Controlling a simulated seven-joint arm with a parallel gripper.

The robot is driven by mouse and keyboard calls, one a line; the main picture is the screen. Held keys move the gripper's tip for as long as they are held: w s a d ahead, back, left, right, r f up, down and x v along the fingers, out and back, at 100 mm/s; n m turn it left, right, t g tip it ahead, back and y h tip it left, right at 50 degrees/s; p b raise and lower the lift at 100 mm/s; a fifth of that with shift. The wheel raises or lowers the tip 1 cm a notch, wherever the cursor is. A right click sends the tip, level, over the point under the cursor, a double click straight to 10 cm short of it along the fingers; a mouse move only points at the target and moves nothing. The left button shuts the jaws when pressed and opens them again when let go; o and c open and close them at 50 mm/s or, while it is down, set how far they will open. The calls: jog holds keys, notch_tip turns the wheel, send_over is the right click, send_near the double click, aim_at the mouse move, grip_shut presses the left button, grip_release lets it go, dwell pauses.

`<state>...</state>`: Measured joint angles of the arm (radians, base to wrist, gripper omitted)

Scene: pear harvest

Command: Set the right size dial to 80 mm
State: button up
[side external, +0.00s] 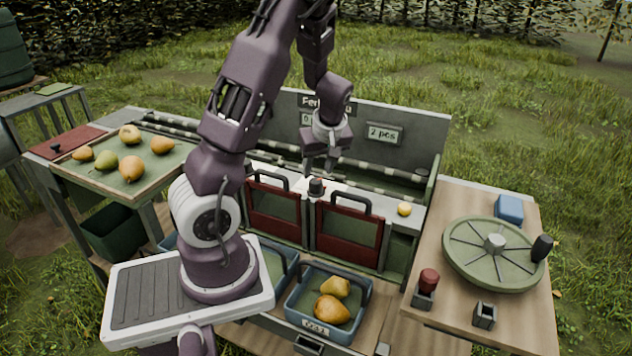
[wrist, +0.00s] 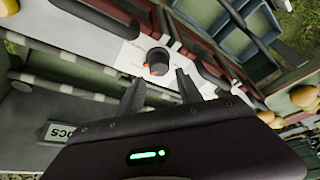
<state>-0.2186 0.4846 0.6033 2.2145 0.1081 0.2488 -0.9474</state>
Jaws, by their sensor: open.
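A black dial knob (side external: 316,187) with a small orange-red mark stands on a white plate behind the red-framed gates. In the wrist view the knob (wrist: 158,62) lies just beyond my fingertips, and part of the white plate (wrist: 130,58) shows beside it. The scale is too small to read, so I cannot tell the setting. My gripper (side external: 319,168) points down above the knob. In the wrist view its two fingers (wrist: 161,80) are spread apart with nothing between them. My arm hides part of the bench to the left, where I make out no second dial.
Two red-framed gates with dark handles (side external: 350,232) stand in front of the knob. A yellow fruit (side external: 404,209) lies to its right. A back panel bears a "2 pcs" sign (side external: 384,133). A blue crate (side external: 303,303) holds pears. A round green turntable (side external: 465,262) stands at right.

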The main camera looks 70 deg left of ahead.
aim_at(316, 180)
jog(key=x, duration=0.6)
jog(key=shift+d, duration=0.1)
grip_shut()
jog(key=m+t, duration=0.1)
jog(key=m, duration=0.4)
jog(key=shift+t+h, duration=0.3)
jog(key=shift+t, duration=0.1)
jog(key=m, duration=0.2)
jog(key=m+t+h, duration=0.1)
jog(key=m, duration=0.2)
jog(key=shift+w+t, duration=0.1)
jog(key=shift+t, duration=0.2)
jog(key=shift+m, duration=0.3)
jog(key=shift+d, duration=0.1)
